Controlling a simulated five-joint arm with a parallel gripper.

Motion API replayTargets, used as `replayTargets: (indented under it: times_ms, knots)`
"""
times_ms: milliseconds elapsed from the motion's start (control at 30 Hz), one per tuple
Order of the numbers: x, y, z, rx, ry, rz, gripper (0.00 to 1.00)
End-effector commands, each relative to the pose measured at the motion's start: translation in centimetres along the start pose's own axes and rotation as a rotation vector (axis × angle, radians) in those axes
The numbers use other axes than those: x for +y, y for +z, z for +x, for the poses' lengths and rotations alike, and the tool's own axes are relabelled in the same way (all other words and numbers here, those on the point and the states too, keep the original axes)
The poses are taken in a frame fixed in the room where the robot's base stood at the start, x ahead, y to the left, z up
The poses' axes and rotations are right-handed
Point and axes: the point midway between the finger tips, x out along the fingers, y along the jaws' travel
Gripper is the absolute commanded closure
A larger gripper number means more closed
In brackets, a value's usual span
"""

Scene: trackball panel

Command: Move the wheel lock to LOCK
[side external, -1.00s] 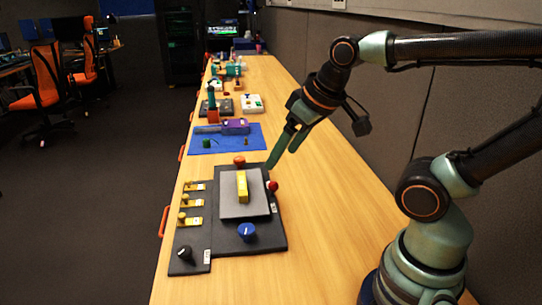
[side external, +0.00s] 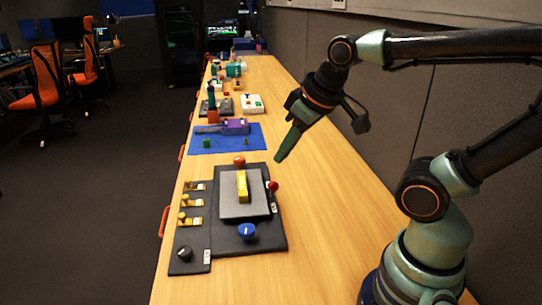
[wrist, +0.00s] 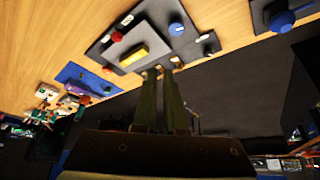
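The trackball panel (side external: 225,240) is a dark plate on the bench with a raised grey pad (side external: 231,208) and a yellow bar (side external: 242,186) on it. A red-knobbed lever (side external: 273,186) stands at its right edge beside a small white label. An orange knob (side external: 239,161), a blue knob (side external: 246,231), a black knob (side external: 185,254) and yellow switches (side external: 184,218) surround the pad. Labels are too small to read, so I cannot tell which control is the wheel lock. My gripper (side external: 280,158) is above the bench beyond the red knob, empty, its fingers (wrist: 160,74) close together.
A blue mat (side external: 250,139) with a purple block (side external: 236,126) lies farther along the bench. More devices stand beyond it. The bare wood (side external: 325,215) right of the panel is free, up to the grey wall.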

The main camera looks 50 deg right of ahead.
Motion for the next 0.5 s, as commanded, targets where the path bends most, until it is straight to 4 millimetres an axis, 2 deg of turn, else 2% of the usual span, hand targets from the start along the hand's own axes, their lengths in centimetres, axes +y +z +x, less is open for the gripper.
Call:
replayTargets:
  times_ms: [167,500]
  knots:
    - [0.9,-0.6,0.9,-0.041,0.006,-0.205,1.0]
    - [3.3,-1.9,3.8,-0.138,-0.026,-0.76,1.0]
